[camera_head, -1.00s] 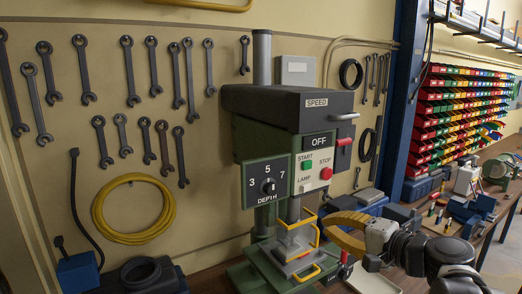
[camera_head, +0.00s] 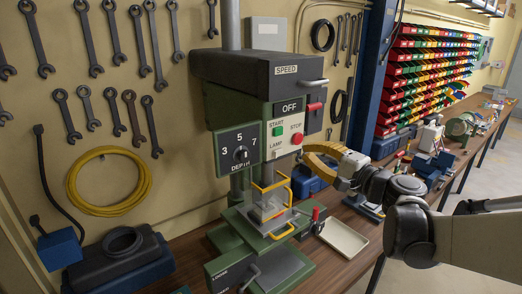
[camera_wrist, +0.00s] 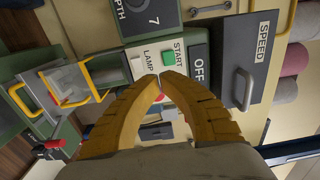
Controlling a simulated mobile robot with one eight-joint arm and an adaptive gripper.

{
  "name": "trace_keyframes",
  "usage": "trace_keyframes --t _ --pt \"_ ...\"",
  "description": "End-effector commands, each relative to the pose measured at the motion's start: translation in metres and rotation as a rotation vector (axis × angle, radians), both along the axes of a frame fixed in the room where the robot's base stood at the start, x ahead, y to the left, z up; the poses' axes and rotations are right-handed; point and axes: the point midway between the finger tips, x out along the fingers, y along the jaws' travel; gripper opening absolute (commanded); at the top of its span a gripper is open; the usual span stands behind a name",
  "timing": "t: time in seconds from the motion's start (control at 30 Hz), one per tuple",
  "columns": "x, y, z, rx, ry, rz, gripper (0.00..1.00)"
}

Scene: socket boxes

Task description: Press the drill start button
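The green drill press (camera_head: 225,107) has a panel with a green START button (camera_head: 278,131), a red STOP button (camera_head: 297,138), a lamp label and a dark sign reading OFF. My gripper (camera_head: 304,154), with yellow curved fingers, is just right of and below this panel. In the wrist view, its fingertips (camera_wrist: 161,77) come together, shut and empty, in front of the panel. The START button (camera_wrist: 169,58) shows just beyond the tips; I cannot tell whether they touch the panel.
A depth dial (camera_head: 241,153) sits left of the panel, and yellow guard bars (camera_head: 271,186) stand below it. A light tray (camera_head: 345,240) lies on the bench right of the drill. Wrenches and a yellow hose (camera_head: 78,200) hang on the wall.

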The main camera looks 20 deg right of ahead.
Motion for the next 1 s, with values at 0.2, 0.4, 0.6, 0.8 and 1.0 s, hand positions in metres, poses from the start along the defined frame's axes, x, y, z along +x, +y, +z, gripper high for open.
trace_keyframes --t 0.2,0.4,0.6,0.8,1.0 --pt "0.045 0.018 0.0 0.0 0.0 0.004 0.0" --pt "0.075 0.029 0.0 0.0 0.0 0.002 0.0" --pt "0.088 0.033 0.0 0.0 0.001 0.001 0.0" --pt "0.09 0.034 0.0 0.0 0.001 0.0 0.0" --pt "0.092 0.035 -0.001 0.0 0.001 0.001 0.0"
